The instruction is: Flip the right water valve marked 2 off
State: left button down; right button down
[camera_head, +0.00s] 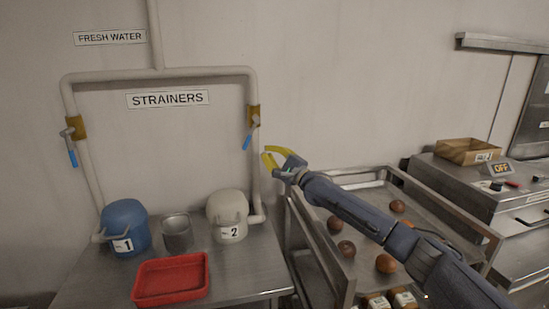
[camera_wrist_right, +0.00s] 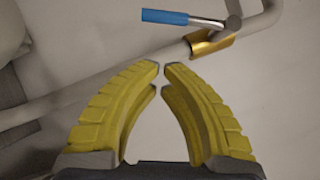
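The right water valve (camera_head: 253,116) is a brass fitting on the right vertical pipe, above the pale pot marked 2 (camera_head: 228,211). Its lever has a blue handle (camera_head: 247,139) and slants down and left in the head view. My right gripper (camera_head: 264,152), with yellow fingers, is just below and right of the handle, apart from it. In the right wrist view the fingertips (camera_wrist_right: 160,68) nearly meet with nothing between them. The blue handle (camera_wrist_right: 165,17) and the brass fitting (camera_wrist_right: 213,43) lie beyond the tips. My left gripper is out of view.
The left valve (camera_head: 76,127) is above the blue pot marked 1 (camera_head: 125,225). A metal cup (camera_head: 177,231) and red tray (camera_head: 171,280) share the table. A rack (camera_head: 332,256) with round brown items stands under my right arm. The wall around the valve is clear.

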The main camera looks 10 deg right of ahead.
aim_at(250, 133)
jog(key=shift+w+a+r, duration=0.3)
jog(key=shift+a+r, duration=0.05)
jog(key=shift+a, duration=0.3)
jog(key=shift+w+a+r, duration=0.25)
jog(key=shift+a+r, duration=0.05)
jog(key=shift+a, duration=0.4)
jog(key=shift+w+a+r, duration=0.3)
jog(key=shift+a+r, duration=0.05)
jog(key=shift+a, duration=0.3)
jog(key=shift+a, duration=0.1)
